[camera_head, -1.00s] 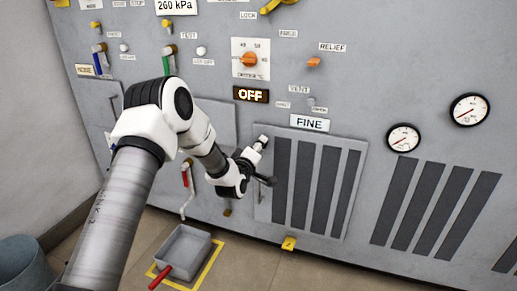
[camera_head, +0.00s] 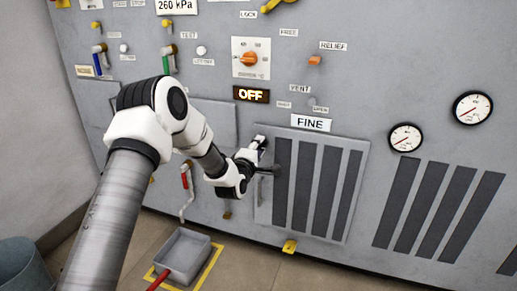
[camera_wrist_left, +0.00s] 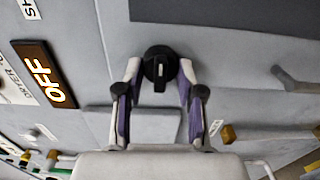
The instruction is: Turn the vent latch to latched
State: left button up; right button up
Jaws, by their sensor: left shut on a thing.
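The vent latch, a round black knob with a pale bar mark (camera_wrist_left: 160,60), sits near the upper left corner of the dark-slatted vent panel (camera_head: 295,125). In the left wrist view the bar mark runs up and down the picture. My left gripper (camera_wrist_left: 160,72) is shut on the knob, with one finger on each side of it. In the head view my left gripper (camera_head: 262,143) is at that corner, and the knob is largely hidden behind its fingers. My right gripper is not in view.
A lit OFF sign (camera_head: 251,94) and an orange dial (camera_head: 249,58) are above. A grey tray (camera_head: 183,255) stands on the floor below.

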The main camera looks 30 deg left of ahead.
pick_arm(q)
jog(key=o, duration=1.1)
jog(key=shift+o, duration=0.2)
jog(key=v, duration=1.2)
